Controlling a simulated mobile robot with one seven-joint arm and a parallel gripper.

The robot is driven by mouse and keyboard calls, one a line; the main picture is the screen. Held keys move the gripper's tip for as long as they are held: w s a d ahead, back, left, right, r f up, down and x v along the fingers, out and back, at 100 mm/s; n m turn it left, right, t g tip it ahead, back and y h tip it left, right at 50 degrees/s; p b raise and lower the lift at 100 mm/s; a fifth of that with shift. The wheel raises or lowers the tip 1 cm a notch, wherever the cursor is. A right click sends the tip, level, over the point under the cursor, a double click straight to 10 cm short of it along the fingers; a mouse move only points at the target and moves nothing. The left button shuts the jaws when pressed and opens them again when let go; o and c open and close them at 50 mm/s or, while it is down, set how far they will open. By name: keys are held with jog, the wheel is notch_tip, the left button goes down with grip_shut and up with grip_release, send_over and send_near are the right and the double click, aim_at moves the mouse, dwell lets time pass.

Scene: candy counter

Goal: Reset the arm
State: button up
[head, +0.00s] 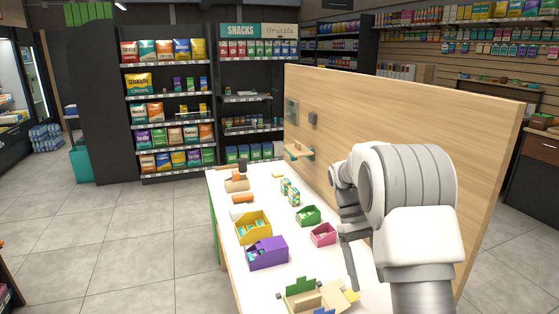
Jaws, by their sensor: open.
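My arm (410,190) stands at the right of the head view, bent, its white and grey links in front of the wooden panel. My gripper (350,264) hangs low over the right side of the white counter (262,188), with one grey finger showing. It is open, and I see nothing held in it. Part of it is hidden behind the arm.
The counter holds a purple box (267,253), a yellow box (253,229), a green bin (308,215), a pink bin (323,235) and small patterned boxes (293,196). A tall wooden panel (420,110) runs along its right side. Open floor (130,240) lies left.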

jog(key=s+a+r+m+t, duration=0.1)
jog(key=s+a+r+t, duration=0.1)
jog(key=s+r+t, duration=0.2)
jog(key=s+a+r+m+t+y, duration=0.1)
jog(key=s+r+t, duration=0.3)
jog(key=s, duration=0.6)
jog(key=s+a+r+m+t+y, duration=0.1)
jog(key=s+a+r+t, duration=0.3)
jog(key=s, duration=0.3)
jog(key=shift+s, duration=0.2)
jog(key=shift+d+r, duration=0.1)
